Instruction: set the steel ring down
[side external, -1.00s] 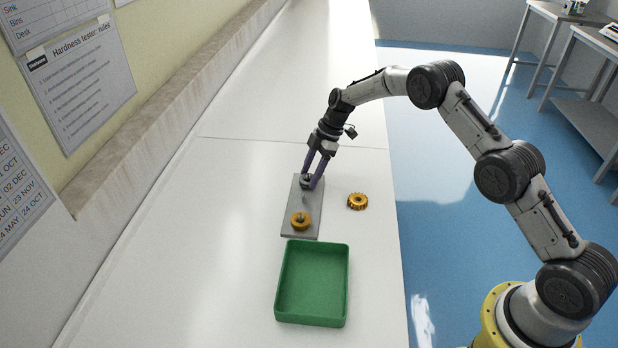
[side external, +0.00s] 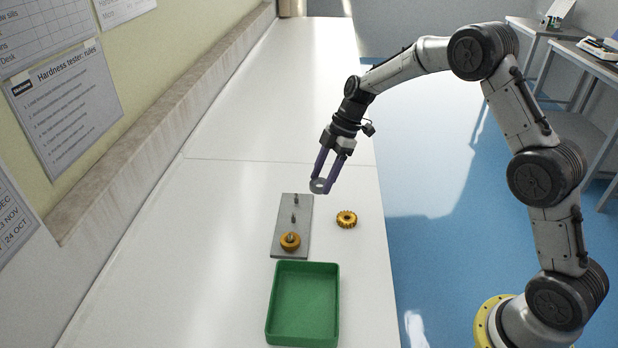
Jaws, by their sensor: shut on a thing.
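The steel ring (side external: 319,186) is a small grey ring. My gripper (side external: 322,185) is shut on it and holds it above the bench, to the right of the far end of the grey plate. The grey plate (side external: 280,225) lies on the bench with upright pegs. The far peg (side external: 296,199) and the middle peg (side external: 293,217) are bare. A brass-coloured ring (side external: 290,241) sits around the peg at the near end. How high the steel ring is above the bench is hard to tell.
A brass gear (side external: 346,219) lies on the bench right of the plate. An empty green tray (side external: 303,338) stands nearer the camera, just beyond the plate's near end. The white bench (side external: 220,215) is clear to the left and at the far end.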

